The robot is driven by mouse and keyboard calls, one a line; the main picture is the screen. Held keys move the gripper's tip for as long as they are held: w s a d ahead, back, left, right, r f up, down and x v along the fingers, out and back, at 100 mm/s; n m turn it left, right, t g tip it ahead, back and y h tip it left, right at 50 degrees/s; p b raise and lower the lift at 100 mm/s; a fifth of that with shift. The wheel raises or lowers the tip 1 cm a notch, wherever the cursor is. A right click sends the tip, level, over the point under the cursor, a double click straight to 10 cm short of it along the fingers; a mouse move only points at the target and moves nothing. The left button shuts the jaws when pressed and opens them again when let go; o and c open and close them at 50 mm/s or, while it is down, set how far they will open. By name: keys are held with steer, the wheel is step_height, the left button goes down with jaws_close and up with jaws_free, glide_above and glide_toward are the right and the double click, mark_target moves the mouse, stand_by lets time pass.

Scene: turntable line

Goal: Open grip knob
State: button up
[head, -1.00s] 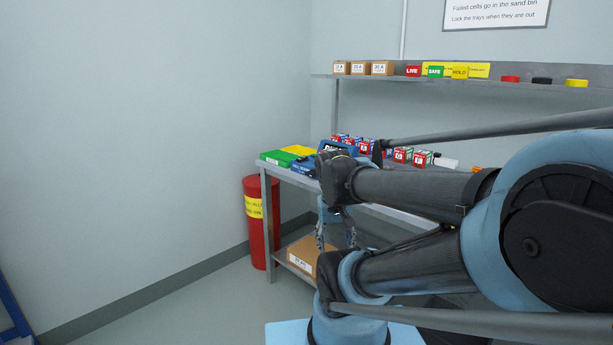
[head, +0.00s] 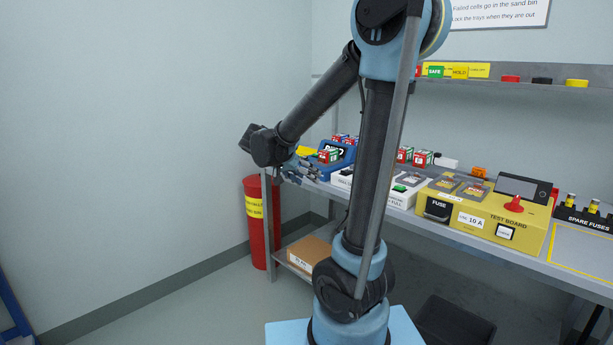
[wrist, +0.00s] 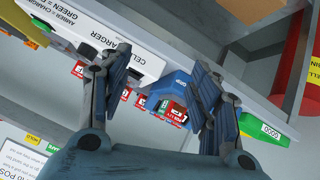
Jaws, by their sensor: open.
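My gripper (head: 312,172) is open in the head view, at the left end of the bench beside a blue tray (head: 343,147). In the wrist view its two fingers (wrist: 161,62) are spread apart. The blue tray (wrist: 182,83) and red, white and green cells (wrist: 165,106) show between and behind the fingers. One cell (head: 328,155) is close to the fingertips in the head view; I cannot tell whether it touches them. A red knob (head: 514,204) stands on the yellow test board (head: 480,218), well to the right of my gripper.
A white charger (wrist: 122,52) is next to the blue tray. A green tray (wrist: 264,129) is at the bench end. A red bin (head: 254,215) stands on the floor left of the bench. A shelf (head: 540,84) runs above. Spare fuses (head: 583,212) are at right.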

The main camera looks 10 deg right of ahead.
steer(key=w+a+r+m+t+h, duration=0.2)
steer(key=w+a+m+t, duration=0.1)
steer(key=w+a, duration=0.6)
steer(key=s+f+x, duration=0.1)
steer(key=x, duration=1.5)
steer(key=shift+d, duration=0.2)
steer(key=c, duration=1)
